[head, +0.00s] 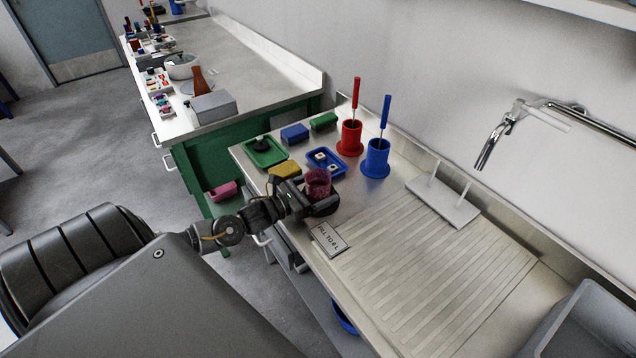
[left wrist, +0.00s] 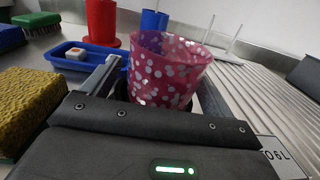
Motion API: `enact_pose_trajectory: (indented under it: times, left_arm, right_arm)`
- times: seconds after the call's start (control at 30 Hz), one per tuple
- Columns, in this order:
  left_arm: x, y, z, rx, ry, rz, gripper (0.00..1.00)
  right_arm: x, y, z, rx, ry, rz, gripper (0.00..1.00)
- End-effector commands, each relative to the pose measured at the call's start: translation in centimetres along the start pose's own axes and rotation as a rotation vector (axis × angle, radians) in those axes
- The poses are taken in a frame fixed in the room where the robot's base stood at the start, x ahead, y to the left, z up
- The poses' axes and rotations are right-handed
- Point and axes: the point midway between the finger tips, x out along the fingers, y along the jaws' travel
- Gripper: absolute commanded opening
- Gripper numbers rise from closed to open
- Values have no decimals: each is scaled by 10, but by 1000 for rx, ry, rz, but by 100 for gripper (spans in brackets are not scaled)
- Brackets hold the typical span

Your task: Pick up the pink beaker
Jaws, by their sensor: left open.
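In the left wrist view the pink beaker (left wrist: 165,72) is translucent with white dots. My left gripper (head: 322,202) is open, with its fingers on either side of the beaker's lower part. The left wrist view shows one finger (left wrist: 97,76) to the beaker's left; the other is mostly hidden behind the beaker. Whether the fingers touch the beaker I cannot tell. My right gripper is not in view.
A yellow sponge (head: 284,169) and a blue tray (head: 340,168) lie close to the beaker. A red holder (head: 350,138) and a blue holder (head: 375,158) stand behind.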

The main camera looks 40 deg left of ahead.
Motion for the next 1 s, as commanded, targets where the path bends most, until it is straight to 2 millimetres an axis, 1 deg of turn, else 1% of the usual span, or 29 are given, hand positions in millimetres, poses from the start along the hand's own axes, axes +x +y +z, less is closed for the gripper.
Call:
enact_pose_trajectory:
  times: [0.03,0.13,0.37,0.7,0.77,1.0]
  left_arm:
    - [6,0,1,-1,-1,0,87]
    - [12,0,0,-1,-1,1,87]
    - [12,0,-1,-1,1,0,87]
    - [12,0,-1,-1,1,0,42]
    - [12,0,-1,-1,1,0,35]
    - [12,0,0,0,0,0,35]
  right_arm:
    - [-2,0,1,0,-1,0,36]
    - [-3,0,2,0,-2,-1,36]
    - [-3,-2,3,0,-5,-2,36]
    - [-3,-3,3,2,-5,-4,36]
    - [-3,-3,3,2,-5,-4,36]
    - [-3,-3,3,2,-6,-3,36]
